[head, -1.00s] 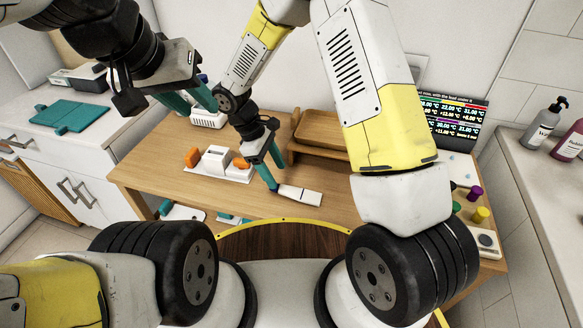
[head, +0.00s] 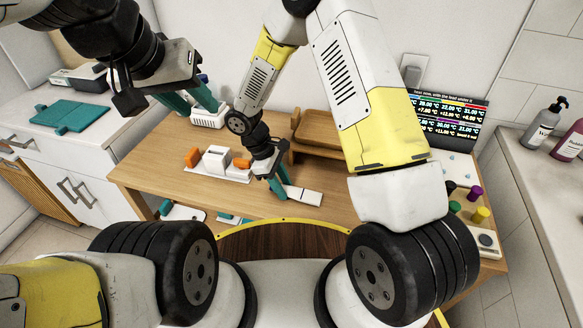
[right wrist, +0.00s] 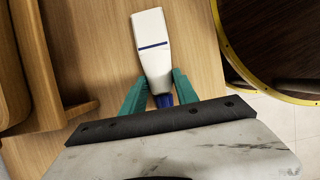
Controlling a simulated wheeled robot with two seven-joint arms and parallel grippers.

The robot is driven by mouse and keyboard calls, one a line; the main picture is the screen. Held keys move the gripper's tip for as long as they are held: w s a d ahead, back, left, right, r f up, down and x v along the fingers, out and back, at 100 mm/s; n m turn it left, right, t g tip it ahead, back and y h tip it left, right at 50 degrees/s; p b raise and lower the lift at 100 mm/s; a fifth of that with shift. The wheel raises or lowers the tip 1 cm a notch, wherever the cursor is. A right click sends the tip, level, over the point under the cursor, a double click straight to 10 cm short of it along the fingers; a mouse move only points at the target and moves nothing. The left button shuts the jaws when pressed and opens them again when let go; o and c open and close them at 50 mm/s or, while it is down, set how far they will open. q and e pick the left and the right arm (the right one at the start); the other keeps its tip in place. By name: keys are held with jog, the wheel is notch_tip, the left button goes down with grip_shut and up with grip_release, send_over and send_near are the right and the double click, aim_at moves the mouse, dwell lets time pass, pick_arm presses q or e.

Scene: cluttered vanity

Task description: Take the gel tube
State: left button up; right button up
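The gel tube (head: 302,196), white with a dark blue stripe and blue cap, lies flat on the wooden table near its front edge. In the right wrist view the tube (right wrist: 152,47) points away from me, its cap end between my fingers. My right gripper (head: 281,182) is low over that end. In the right wrist view its teal fingers (right wrist: 160,78) stand open on either side of the tube, very close to it; contact cannot be made out. My left gripper (head: 195,103) is open and empty, high at the left.
A white tray (head: 232,177) with orange and white blocks stands left of my right gripper. A wooden stand (head: 318,144) is behind the tube. Colored cylinders (head: 480,214) stand at the right, before a display screen (head: 455,118). A round yellow-rimmed brown surface (head: 285,240) is in front.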

grip_shut()
jog(key=shift+r, duration=0.15)
